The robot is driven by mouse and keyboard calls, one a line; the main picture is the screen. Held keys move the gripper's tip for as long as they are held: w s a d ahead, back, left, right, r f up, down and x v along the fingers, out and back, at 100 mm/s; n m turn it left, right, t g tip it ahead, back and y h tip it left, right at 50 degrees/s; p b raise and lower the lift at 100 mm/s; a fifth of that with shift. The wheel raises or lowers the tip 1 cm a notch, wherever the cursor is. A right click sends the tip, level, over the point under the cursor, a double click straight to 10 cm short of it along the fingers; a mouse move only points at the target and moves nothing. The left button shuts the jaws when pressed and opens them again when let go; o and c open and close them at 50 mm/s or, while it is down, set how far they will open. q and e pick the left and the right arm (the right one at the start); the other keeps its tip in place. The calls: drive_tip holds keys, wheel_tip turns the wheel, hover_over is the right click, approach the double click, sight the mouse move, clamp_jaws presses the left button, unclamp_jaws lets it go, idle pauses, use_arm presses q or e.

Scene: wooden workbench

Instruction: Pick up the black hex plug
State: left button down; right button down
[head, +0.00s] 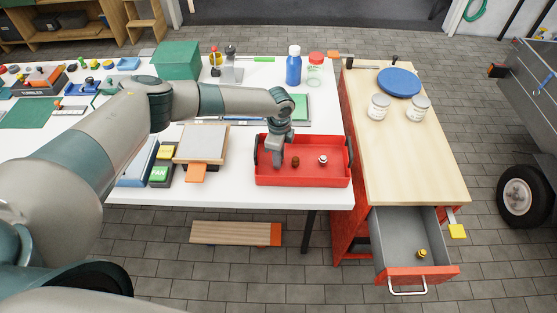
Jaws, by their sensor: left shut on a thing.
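My left gripper (278,160) points down into the left part of the red tray (303,182) on the white bench. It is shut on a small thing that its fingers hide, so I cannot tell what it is. No black hex plug can be made out in the head view. A small brown piece (296,161) lies in the tray just right of my gripper. A small white and red piece (323,160) lies farther right in the tray. My right gripper is not in view.
A grey-topped box (203,143) stands left of the tray. A blue bottle (293,68) and a red-lidded jar (315,72) stand behind it. Right is a wooden-topped cabinet (425,160) with two jars, a blue plate (399,82) and an open drawer (400,232) holding a brassy piece (421,254).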

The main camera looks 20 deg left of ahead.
use_arm(q)
drive_tip(key=shift+r, duration=0.1)
drive_tip(key=shift+r+b, duration=0.35)
drive_tip(key=shift+r, duration=0.15)
wheel_tip(320, 180, up, 2)
drive_tip(key=shift+r+b, duration=0.15)
drive_tip(key=shift+b, duration=0.45)
drive_tip(key=d+r+b, duration=0.4)
drive_tip(key=d+r, duration=0.3)
drive_tip(key=d, duration=0.4)
drive_tip(key=shift+s+d+r, duration=0.3)
drive_tip(key=shift+d, duration=0.05)
drive_tip(key=shift+a, duration=0.1)
